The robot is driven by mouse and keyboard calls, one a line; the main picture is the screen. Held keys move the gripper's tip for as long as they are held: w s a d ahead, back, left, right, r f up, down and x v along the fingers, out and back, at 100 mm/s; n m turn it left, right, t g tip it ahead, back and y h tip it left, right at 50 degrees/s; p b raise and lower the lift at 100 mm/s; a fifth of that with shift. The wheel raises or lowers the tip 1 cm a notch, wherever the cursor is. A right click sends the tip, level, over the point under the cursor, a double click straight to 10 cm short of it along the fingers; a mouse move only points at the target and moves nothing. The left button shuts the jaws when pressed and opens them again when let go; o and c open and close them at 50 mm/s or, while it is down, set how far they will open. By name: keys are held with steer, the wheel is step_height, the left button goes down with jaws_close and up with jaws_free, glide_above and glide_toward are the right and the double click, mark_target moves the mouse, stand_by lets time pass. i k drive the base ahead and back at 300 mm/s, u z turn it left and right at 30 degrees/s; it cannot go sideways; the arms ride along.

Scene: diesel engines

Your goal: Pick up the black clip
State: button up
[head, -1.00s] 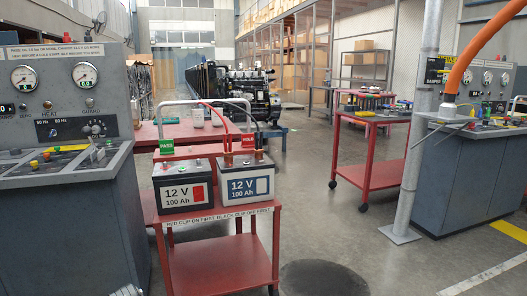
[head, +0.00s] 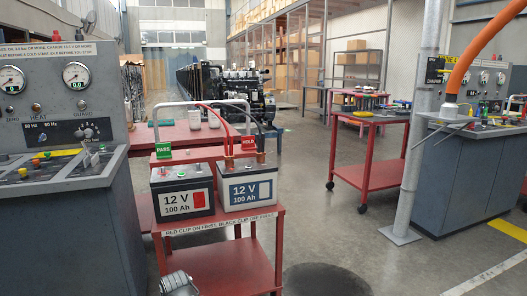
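The black cable runs down to the right battery (head: 247,190). The clip at its end (head: 260,157) appears as a small brownish shape on the right terminal; its jaws are too small to make out. A red cable ends at a similar clip (head: 228,159) on the same battery's left side. My gripper (head: 178,284) shows only partly, as a grey shape at the bottom edge, in front of the red cart and well below the clips. Its fingers cannot be made out.
The left battery (head: 184,195) stands beside the right one on the red cart (head: 232,262). A handle rail and green and red signs rise behind them. A grey console (head: 60,150) flanks the left.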

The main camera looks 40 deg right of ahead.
mark_target(260, 154)
steer(key=i, duration=0.9)
steer(key=u, duration=0.05)
